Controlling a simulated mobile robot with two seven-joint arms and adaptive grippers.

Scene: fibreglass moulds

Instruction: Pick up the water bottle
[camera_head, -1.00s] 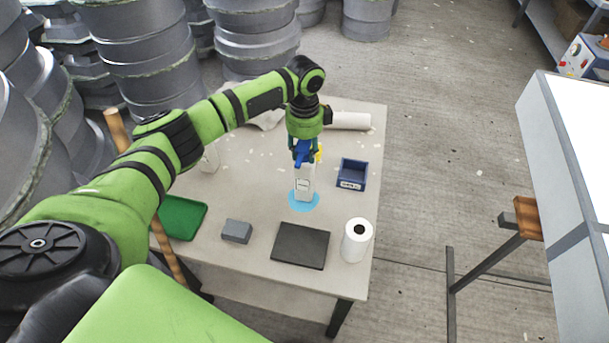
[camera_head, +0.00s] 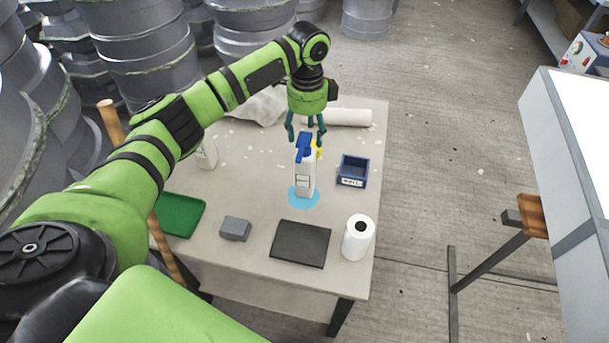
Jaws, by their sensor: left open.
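A white spray bottle (camera_head: 305,182) with a blue trigger head stands upright on a light-blue round spot on the table. It is the bottle nearest my gripper; I cannot tell if it is the water bottle named. My left gripper (camera_head: 307,140) is open, pointing down, with its fingers spread just above and behind the blue head. It holds nothing. My right gripper is not in view.
On the table (camera_head: 255,180) are a blue bin (camera_head: 353,171), a white paper roll (camera_head: 357,238), a dark flat pad (camera_head: 300,244), a grey block (camera_head: 236,229) and a green tray (camera_head: 181,216). A yellow object (camera_head: 319,153) is behind the spray bottle. Large grey moulds stand behind.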

